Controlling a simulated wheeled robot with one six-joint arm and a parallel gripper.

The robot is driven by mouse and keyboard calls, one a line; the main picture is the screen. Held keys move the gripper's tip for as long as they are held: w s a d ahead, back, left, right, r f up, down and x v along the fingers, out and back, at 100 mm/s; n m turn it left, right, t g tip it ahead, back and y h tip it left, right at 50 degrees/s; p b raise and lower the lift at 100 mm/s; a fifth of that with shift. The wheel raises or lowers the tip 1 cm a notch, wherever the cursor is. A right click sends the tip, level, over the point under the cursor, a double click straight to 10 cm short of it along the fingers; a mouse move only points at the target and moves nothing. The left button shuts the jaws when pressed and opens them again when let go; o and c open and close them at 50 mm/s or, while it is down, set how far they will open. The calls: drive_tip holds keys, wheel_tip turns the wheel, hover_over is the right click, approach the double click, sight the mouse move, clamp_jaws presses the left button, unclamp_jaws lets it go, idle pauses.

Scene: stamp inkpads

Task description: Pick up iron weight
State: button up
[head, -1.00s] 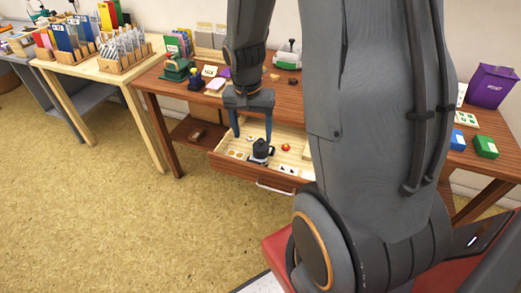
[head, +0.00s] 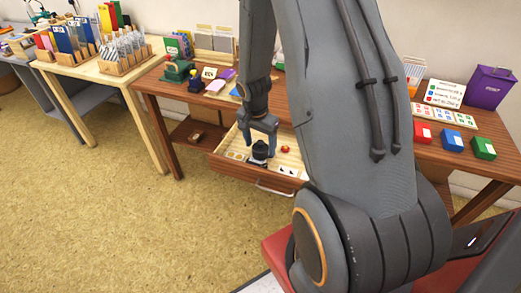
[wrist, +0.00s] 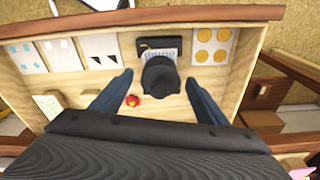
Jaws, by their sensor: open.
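The iron weight, a dark rounded piece (wrist: 160,76), stands in the open wooden drawer (head: 222,163). It also shows in the head view (head: 259,152). My gripper (wrist: 158,80) is open, with one blue-grey finger on each side of the weight in the wrist view. A gap shows between each finger and the weight. In the head view my gripper (head: 261,141) is low over the drawer, right at the weight. Whether the fingertips are level with it is hard to tell. The gripper body hides the near part of the drawer in the wrist view.
A black-framed pad (wrist: 158,43) lies just beyond the weight. A small red object (wrist: 132,101) lies near the left finger. A card with yellow discs (wrist: 213,45) and several other cards lie along the drawer. Drawer walls surround the space. Inkpads (head: 453,140) sit on the tabletop.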

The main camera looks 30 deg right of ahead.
drive_tip(key=shift+d+f, duration=0.1)
drive_tip(key=shift+f, duration=0.55)
drive_tip(key=shift+c, duration=0.3)
clamp_jaws()
